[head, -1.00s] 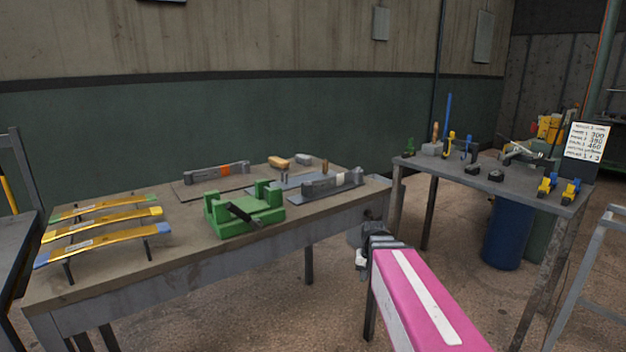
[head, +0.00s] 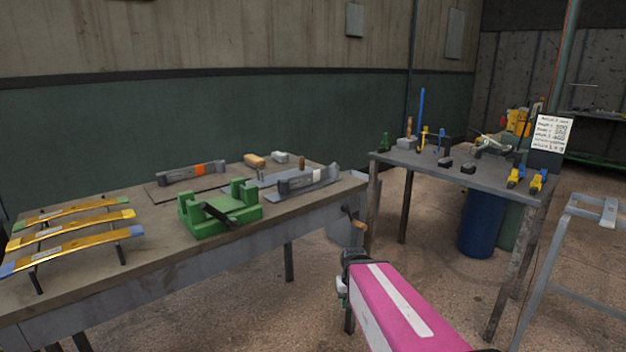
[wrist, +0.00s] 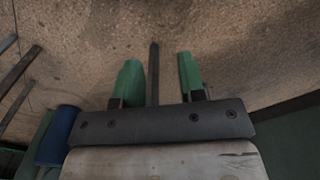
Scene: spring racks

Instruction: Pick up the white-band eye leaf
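A grey leaf with a pale band (head: 300,183) lies on a dark plate at the right end of the long bench; it looks like the white-band leaf, but its eyes are too small to make out. A similar grey leaf with an orange band (head: 190,174) lies at the back of the bench. Three curved yellow leaves (head: 75,232) rest on stands at the left end, with green or blue tips. My gripper (wrist: 160,75) shows in the wrist view with two green fingers apart over floor, nothing held.
A green fixture (head: 220,212) stands mid-bench. A vise handle (head: 355,220) sticks out at the bench's right end. A second table (head: 450,175) with small tools stands at right, a blue drum (head: 480,225) under it. Open floor lies between them. A grey metal frame (head: 560,245) stands far right.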

